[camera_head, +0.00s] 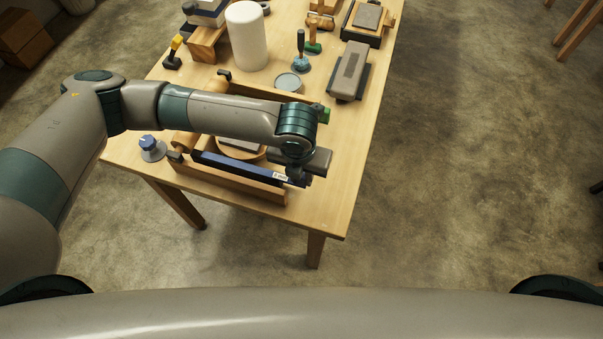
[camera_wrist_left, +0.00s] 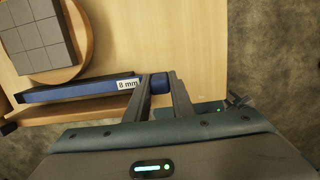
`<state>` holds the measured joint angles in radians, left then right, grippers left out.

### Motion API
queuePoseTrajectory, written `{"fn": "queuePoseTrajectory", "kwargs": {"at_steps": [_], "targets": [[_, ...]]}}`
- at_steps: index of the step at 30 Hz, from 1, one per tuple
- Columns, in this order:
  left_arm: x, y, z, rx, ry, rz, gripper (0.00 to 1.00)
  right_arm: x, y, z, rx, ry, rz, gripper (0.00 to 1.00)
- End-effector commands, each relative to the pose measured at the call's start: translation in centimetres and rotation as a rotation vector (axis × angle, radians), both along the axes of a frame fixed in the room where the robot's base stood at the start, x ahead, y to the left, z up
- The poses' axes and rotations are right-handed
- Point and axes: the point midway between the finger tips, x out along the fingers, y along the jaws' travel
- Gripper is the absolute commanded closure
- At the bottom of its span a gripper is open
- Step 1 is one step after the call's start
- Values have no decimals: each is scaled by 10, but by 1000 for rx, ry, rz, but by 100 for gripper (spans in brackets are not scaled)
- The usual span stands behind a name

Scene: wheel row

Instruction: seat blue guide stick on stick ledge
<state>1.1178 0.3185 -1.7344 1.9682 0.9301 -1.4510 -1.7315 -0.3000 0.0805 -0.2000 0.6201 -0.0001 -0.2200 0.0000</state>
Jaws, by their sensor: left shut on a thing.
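The blue guide stick (camera_head: 235,167) lies lengthwise along the near edge of the table, with a white "8 mm" label near its right end. It also shows in the left wrist view (camera_wrist_left: 75,91). My left gripper (camera_wrist_left: 160,85) is shut on the stick's right end, just past the label. In the head view the left gripper (camera_head: 298,174) is partly hidden under its own wrist. The wooden stick ledge (camera_head: 240,187) runs along the stick's near side. I cannot tell whether the stick touches it or is slightly above. My right gripper is not in view.
A round wooden wheel (camera_wrist_left: 80,60) with a grey gridded block (camera_wrist_left: 40,40) stands just behind the stick. A blue knob (camera_head: 150,147) is to the left. A white cylinder (camera_head: 247,35), a tin (camera_head: 288,83) and a grey block (camera_head: 350,70) stand farther back.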

Motion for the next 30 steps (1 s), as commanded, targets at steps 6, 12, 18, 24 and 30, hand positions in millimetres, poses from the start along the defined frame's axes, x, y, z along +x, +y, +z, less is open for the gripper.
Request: {"fn": "queuePoseTrajectory", "kwargs": {"at_steps": [6, 12, 18, 24, 30], "targets": [[-1, 0, 0, 1, 2, 0, 100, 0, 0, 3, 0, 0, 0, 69], [-1, 0, -1, 1, 2, 0, 100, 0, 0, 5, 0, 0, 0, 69], [-1, 0, -2, 1, 2, 0, 100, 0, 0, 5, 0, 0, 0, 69], [-1, 0, -2, 1, 2, 0, 100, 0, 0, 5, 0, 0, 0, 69], [-1, 0, -1, 1, 2, 0, 66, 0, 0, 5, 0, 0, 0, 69]]}}
